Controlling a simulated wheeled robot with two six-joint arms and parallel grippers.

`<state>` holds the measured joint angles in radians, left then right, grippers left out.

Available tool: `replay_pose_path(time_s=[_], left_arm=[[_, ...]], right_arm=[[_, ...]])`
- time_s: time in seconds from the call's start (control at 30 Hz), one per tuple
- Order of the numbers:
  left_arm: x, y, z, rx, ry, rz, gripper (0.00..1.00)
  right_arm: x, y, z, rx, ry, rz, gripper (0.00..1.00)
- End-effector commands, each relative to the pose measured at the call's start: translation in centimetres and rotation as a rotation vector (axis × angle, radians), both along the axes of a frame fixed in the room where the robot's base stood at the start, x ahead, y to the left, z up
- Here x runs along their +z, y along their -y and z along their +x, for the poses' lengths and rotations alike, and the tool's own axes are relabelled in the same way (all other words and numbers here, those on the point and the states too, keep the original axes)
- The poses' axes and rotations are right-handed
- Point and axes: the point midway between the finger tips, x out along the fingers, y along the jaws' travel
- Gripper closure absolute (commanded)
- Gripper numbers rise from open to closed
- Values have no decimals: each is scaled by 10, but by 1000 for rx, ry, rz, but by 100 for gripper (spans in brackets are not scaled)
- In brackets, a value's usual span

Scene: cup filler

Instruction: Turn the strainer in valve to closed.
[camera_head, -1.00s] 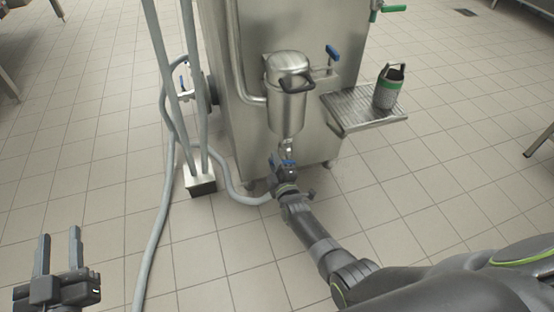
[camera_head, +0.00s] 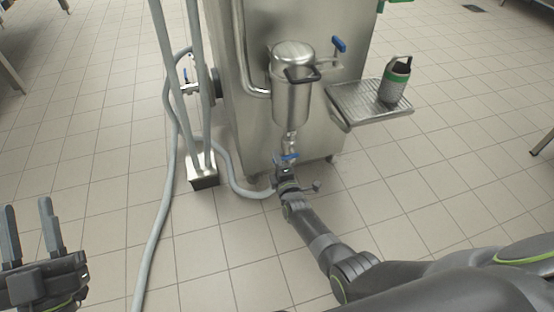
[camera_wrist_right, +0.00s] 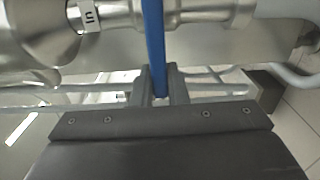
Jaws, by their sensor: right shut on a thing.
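The strainer (camera_head: 291,95) is a steel canister with a black handle on the front of the steel machine. A pipe with a blue valve lever (camera_head: 287,157) is below it. In the right wrist view this blue lever (camera_wrist_right: 154,40) stands across a steel pipe (camera_wrist_right: 205,12) that bears an "In" label (camera_wrist_right: 89,17). My right gripper (camera_wrist_right: 161,82) is shut on the lever's lower end; in the head view this gripper (camera_head: 284,173) is under the strainer. My left gripper (camera_head: 28,203) is open and empty at the lower left, far from the valve.
Another blue lever (camera_head: 339,45) is right of the strainer, and one more (camera_head: 186,76) is at the machine's left. A grey-green cup (camera_head: 395,82) stands on the drip tray (camera_head: 350,100). Grey hoses (camera_head: 160,225) run down the left. The tiled floor in front is open.

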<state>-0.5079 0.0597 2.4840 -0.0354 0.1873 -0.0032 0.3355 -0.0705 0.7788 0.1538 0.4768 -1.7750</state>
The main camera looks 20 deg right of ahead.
Motion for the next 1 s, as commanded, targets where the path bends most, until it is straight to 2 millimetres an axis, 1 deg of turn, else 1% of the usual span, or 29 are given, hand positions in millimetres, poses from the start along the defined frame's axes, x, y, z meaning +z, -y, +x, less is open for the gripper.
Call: replay_pose_path(time_s=[0.17,0.2,0.33,0.37,0.77,1.0], left_arm=[[0,0,0,0,0,0,64],[0,0,0,0,-1,0,64],[0,0,0,0,-1,0,64],[0,0,0,0,-2,0,64],[-2,-1,2,1,-21,-7,64],[-35,-8,15,13,-227,-59,64]], right_arm=[[0,-1,0,2,-2,-5,100],[-1,-1,0,2,-2,-5,84],[-1,-1,0,2,-2,-3,67],[-1,-1,0,2,-2,-3,65],[0,0,-3,1,-2,-2,65],[0,0,-15,1,-2,-1,65]])
